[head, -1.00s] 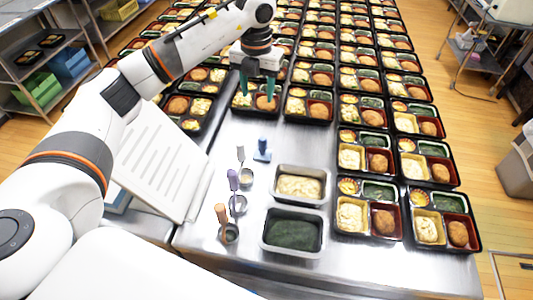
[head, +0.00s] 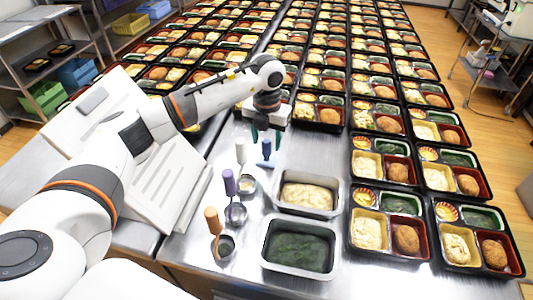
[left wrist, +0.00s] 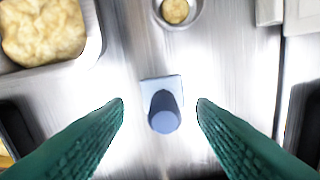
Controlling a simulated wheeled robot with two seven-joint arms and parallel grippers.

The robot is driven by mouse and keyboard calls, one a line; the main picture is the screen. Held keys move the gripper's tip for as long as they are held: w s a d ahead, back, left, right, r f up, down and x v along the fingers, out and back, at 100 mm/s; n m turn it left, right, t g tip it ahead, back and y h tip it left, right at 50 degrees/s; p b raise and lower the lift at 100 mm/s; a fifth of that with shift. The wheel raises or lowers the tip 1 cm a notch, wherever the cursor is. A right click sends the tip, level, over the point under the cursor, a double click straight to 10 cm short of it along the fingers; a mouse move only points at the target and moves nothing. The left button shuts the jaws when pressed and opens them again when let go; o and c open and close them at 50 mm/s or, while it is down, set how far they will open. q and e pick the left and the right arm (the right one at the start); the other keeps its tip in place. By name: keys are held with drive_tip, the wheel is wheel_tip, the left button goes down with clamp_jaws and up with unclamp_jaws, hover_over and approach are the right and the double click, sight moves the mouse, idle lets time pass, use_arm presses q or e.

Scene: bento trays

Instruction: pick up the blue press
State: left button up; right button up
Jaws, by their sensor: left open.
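The blue press (head: 266,152) stands upright on the steel table, with a dark blue handle and a paler flat base. In the left wrist view the press (left wrist: 163,112) is seen from above, its round handle top lying between the two fingers and apart from both. My left gripper (head: 266,133) is open and empty, with green fingertips just above and behind the press in the head view. Its fingers (left wrist: 161,103) also show in the left wrist view. My right gripper is not in view.
White-, purple- and orange-handled scoops (head: 229,184) stand in small cups left of the press. A metal pan of pale salad (head: 340,206) and a pan of greens (head: 263,267) are in front. Filled bento trays (head: 350,250) crowd the right and back. A white sloped board (head: 122,200) is at left.

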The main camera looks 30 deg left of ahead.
sight(267, 150)
use_arm(q)
drive_tip(key=f, duration=0.2)
drive_tip(key=f+p, duration=0.1)
drive_tip(key=f, duration=0.1)
drive_tip(key=w+f, duration=0.1)
drive_tip(key=shift+a+f, duration=0.2)
drive_tip(key=shift+f, duration=0.2)
drive_tip(key=shift+s, duration=0.1)
drive_tip(key=c, duration=1.1)
